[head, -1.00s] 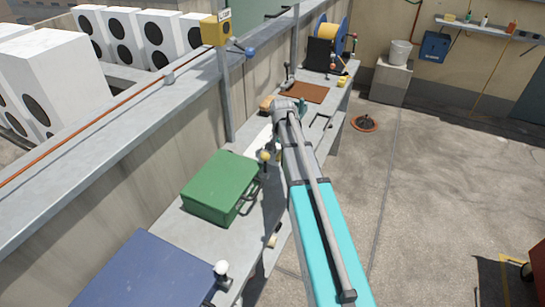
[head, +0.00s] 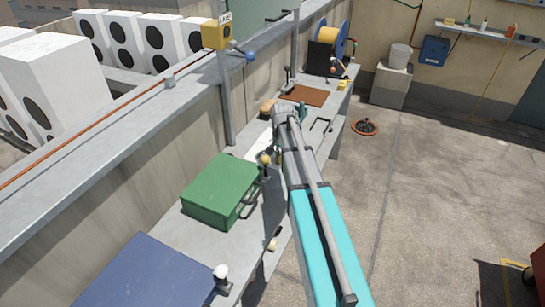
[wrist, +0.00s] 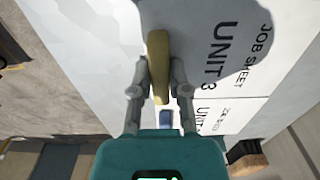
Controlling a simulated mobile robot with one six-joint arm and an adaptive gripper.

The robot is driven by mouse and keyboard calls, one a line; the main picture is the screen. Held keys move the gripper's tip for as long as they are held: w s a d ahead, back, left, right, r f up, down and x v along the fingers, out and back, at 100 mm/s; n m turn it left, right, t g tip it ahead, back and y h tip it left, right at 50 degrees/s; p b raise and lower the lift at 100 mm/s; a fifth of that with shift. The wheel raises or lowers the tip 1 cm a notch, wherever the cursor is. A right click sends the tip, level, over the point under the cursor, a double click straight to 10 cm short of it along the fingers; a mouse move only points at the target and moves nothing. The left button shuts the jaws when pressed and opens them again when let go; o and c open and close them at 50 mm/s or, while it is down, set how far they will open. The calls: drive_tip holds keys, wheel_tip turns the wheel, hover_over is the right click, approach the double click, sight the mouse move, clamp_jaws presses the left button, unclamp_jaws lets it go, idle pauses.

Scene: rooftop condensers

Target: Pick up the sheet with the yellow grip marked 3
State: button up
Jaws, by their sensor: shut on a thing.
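In the wrist view my gripper (wrist: 158,85) has its two fingers closed around a yellow grip (wrist: 158,48). The grip stands beside a white sheet (wrist: 205,60) printed "JOB SHEET UNIT 3", part of which is in shadow. A second printed sheet (wrist: 235,112) lies beyond its edge, its number hard to read, with a small blue piece (wrist: 165,118) near it. In the head view my arm hides the fingers and the grip; a white sheet (head: 258,143) shows on the bench left of the arm. I cannot tell whether the held sheet is clear of the bench.
On the grey bench are a green case (head: 218,190), a blue panel (head: 145,275), a brown mat (head: 305,95) and a yellow spool (head: 330,35). A post with a yellow box (head: 215,35) rises by the wall. Open floor lies right of the bench.

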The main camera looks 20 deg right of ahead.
drive_tip(key=shift+r, duration=0.2)
clamp_jaws()
wheel_tip(320, 180, up, 2)
drive_tip(key=shift+p, duration=1.15)
drive_tip(key=s+d+r+p, duration=0.5)
drive_tip(key=s+r+p, duration=0.5)
drive_tip(key=s, duration=0.3)
drive_tip(key=shift+r+p, duration=0.3)
drive_tip(key=shift+p, duration=0.05)
